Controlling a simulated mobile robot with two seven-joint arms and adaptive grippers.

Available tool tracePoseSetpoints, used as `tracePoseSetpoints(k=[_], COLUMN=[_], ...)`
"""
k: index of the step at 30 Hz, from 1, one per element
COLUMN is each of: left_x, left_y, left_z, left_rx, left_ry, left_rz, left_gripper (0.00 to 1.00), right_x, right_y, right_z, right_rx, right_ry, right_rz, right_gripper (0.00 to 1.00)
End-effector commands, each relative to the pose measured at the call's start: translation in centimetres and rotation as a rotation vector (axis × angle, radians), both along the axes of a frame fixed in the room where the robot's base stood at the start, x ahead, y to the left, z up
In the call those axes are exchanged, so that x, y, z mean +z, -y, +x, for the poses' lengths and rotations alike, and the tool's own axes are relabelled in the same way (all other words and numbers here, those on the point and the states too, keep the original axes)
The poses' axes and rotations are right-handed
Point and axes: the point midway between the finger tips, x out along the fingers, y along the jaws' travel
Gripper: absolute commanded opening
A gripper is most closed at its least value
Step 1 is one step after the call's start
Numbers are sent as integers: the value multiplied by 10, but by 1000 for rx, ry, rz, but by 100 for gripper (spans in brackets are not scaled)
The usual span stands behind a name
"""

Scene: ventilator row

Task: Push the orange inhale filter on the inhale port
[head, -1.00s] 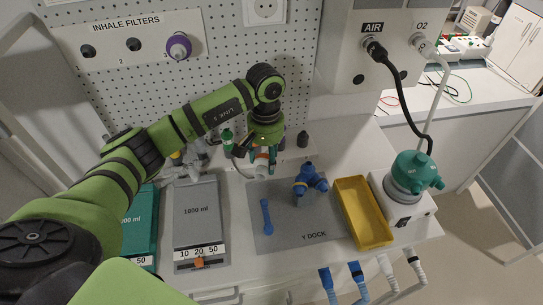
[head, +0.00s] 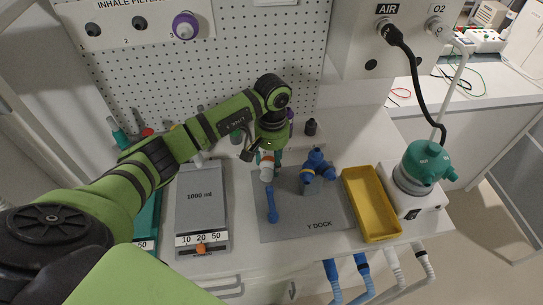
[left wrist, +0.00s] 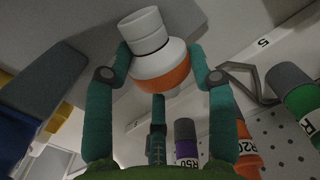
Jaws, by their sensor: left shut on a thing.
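My left gripper (head: 267,157) is shut on the orange inhale filter. In the left wrist view the filter (left wrist: 160,68) has a wide white body, an orange band and a narrower white collar, and the teal fingers close around it. In the head view the filter's white end (head: 266,171) shows below the fingers, over the back left part of the grey Y DOCK mat (head: 291,228). I cannot tell which fitting is the inhale port. The INHALE FILTERS panel (head: 160,30) has two dark holes and a purple-ringed part (head: 185,26) at place 3. My right gripper is not in view.
A blue Y-piece (head: 317,167) and a blue stick-like part (head: 272,203) are on the mat. A yellow tray (head: 384,234) and a teal-topped unit (head: 427,160) stand to the right. A grey 1000 ml block (head: 201,203) lies left. Several labelled bottles (left wrist: 186,140) show in the wrist view.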

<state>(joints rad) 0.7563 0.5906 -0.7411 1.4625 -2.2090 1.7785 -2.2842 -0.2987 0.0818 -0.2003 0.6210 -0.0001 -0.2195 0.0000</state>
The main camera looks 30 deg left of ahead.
Motion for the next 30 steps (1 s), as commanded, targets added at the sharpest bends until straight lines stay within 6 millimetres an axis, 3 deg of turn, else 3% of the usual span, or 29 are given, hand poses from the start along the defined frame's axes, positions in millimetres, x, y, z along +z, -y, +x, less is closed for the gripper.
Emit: tracePoseSetpoints(k=[10,11,12,13,24,30], left_x=[-2,-2,-2,-2,-1,24], left_y=[0,0,0,0,0,-1], left_z=[0,0,0,0,0,3], left_rx=[0,0,0,0,0,0], left_ry=[0,0,0,0,1,6], left_rz=[0,0,0,0,0,1], left_gripper=[0,60,76,83,83,83], right_x=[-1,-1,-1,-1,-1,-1], right_y=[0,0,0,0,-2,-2], right_z=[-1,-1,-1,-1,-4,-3], right_rx=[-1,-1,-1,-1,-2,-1], right_ry=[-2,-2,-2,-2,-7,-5], right_rz=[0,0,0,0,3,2], right_gripper=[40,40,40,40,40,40])
